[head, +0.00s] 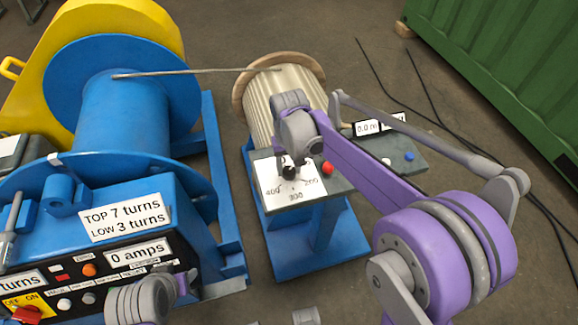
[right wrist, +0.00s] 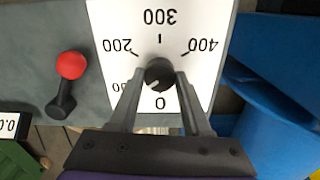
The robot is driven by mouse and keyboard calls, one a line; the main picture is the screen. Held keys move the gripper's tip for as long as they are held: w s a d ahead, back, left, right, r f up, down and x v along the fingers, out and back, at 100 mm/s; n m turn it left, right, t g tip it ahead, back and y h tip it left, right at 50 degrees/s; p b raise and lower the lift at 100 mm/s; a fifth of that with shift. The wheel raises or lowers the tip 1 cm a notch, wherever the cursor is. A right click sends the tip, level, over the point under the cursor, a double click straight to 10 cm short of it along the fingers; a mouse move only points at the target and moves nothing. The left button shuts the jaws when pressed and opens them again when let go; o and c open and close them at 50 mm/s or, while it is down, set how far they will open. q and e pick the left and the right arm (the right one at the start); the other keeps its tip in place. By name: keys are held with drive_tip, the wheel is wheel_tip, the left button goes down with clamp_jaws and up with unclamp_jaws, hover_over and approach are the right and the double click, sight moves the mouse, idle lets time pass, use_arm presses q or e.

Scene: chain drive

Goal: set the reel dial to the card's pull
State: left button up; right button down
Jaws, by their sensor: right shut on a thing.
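The reel dial is a black knob (right wrist: 158,74) on a white scale plate (head: 290,181) at the front of the grey panel. In the right wrist view the scale shows 0, 200, 300, 400 and a partly covered number that looks like 100. A faint light mark on the knob seems to point between 0 and that number; I cannot read it exactly. My right gripper (right wrist: 158,82) is shut on the knob, a finger on each side. I see no card giving a pull. My left gripper is not in view.
A ribbed reel (head: 262,100) stands behind. At left are a blue drum (head: 122,115) and a sign (head: 125,217) reading TOP 7 turns, LOW 3 turns.

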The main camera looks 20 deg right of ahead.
sight(289, 170)
drive_tip(key=shift+m, duration=0.8)
drive_tip(key=shift+c, duration=1.8)
unclamp_jaws()
wheel_tip(289, 170, up, 11)
drive_tip(key=p, duration=0.1)
drive_tip(key=shift+f, duration=0.1)
